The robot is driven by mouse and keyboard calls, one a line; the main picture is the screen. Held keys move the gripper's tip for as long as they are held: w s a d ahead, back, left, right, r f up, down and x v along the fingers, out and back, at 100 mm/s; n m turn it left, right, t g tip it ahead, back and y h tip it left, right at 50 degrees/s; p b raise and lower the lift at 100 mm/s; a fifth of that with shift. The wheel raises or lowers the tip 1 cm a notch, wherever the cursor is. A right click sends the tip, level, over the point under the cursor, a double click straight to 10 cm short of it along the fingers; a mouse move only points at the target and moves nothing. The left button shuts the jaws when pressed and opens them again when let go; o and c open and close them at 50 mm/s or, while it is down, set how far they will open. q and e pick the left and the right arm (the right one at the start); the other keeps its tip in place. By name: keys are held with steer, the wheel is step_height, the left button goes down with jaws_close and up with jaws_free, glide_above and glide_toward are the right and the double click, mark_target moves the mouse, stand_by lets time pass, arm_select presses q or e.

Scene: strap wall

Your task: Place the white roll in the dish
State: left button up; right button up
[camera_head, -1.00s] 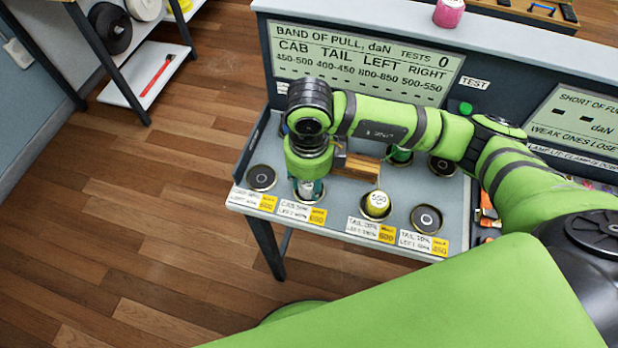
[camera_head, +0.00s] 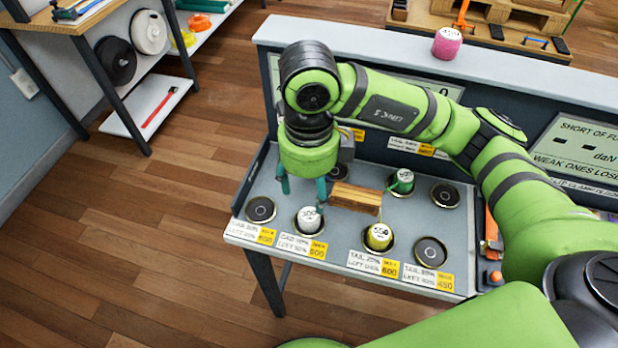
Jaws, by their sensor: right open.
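The white roll (camera_head: 309,219) stands upright in a dark round dish (camera_head: 296,229) at the front of the grey table (camera_head: 336,240). My right gripper (camera_head: 302,187) is open and empty. Its teal fingers point down, above and slightly behind the white roll, apart from it. My left gripper is not in view.
A yellow roll (camera_head: 379,236) and a green roll (camera_head: 401,183) stand in other dishes. Empty dishes include the front left (camera_head: 261,209) and front right (camera_head: 431,252). A wooden block (camera_head: 355,198) lies mid-table. A panel stands behind, with a pink roll (camera_head: 448,42) on top.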

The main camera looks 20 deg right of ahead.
steer(key=shift+r, duration=1.2)
